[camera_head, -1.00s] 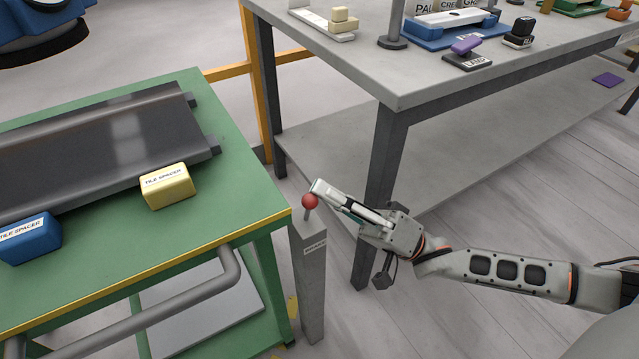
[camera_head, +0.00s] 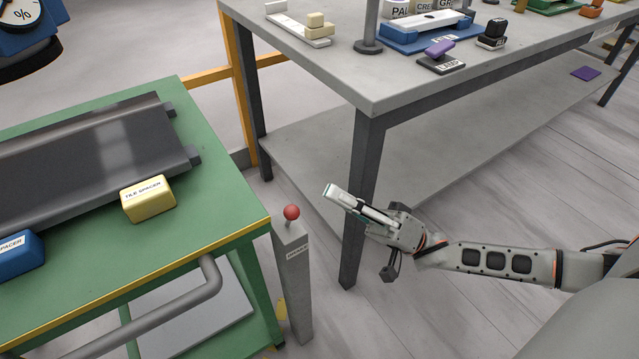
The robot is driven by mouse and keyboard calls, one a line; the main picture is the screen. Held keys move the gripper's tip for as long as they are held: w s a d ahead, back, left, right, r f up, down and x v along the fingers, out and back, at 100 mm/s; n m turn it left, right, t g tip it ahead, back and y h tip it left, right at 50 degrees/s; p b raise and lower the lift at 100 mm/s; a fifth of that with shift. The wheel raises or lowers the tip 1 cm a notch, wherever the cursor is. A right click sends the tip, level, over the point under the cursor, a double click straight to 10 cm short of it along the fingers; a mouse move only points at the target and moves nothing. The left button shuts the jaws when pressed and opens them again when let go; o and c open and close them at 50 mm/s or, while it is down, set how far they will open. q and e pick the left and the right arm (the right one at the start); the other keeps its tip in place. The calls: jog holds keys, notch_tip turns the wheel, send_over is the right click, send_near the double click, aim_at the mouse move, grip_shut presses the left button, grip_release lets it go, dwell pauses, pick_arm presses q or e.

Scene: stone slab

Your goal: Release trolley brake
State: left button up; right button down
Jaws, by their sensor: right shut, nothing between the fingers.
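The brake lever with its red ball knob (camera_head: 291,212) stands on top of a grey post (camera_head: 294,275) labelled on its upper face. The post is beside the right corner of the green trolley (camera_head: 235,200). My right gripper (camera_head: 329,191) is shut and empty, to the right of the knob and apart from it, with its fingers pointing up and left. My left gripper is not in the view.
A dark slab (camera_head: 90,160) lies on the trolley, with a yellow tile spacer (camera_head: 148,199) and a blue tile spacer (camera_head: 18,257) beside it. A handle bar (camera_head: 165,318) runs along the trolley's front. A grey workbench (camera_head: 370,85) with tools stands behind my right gripper.

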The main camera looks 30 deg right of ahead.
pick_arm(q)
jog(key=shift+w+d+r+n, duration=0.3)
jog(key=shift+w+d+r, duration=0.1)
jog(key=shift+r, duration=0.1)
pick_arm(e)
jog(key=v, duration=0.3)
jog(key=shift+w+d+f, duration=0.15)
jog(key=shift+d+f, duration=0.05)
jog(key=shift+f, duration=0.1)
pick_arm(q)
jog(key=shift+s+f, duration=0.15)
